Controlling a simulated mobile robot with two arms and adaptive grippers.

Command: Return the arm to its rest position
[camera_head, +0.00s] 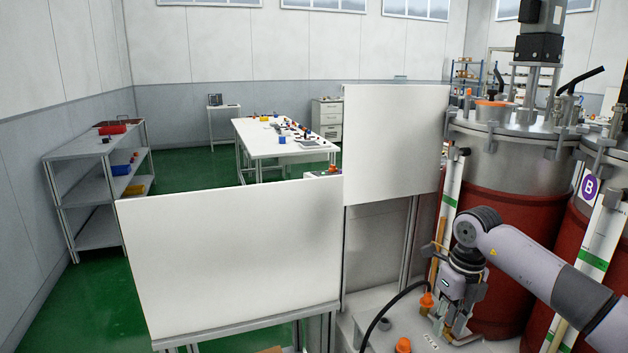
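My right arm (535,263) comes in from the right edge, bent at a dark joint. My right gripper (455,317) hangs from it, pointing down in front of the red tank. It is low over the pale machine top, beside an orange fitting (427,300). The fingers are small and dark here, and I cannot tell whether they are open or shut or touch anything. My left arm and gripper are out of view.
A steel-lidded red tank (505,230) stands close behind the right arm, with a second one marked B at the right edge. White panels (232,260) stand left of the gripper. A black hose (385,308) curves near it. Open green floor (100,290) lies far left.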

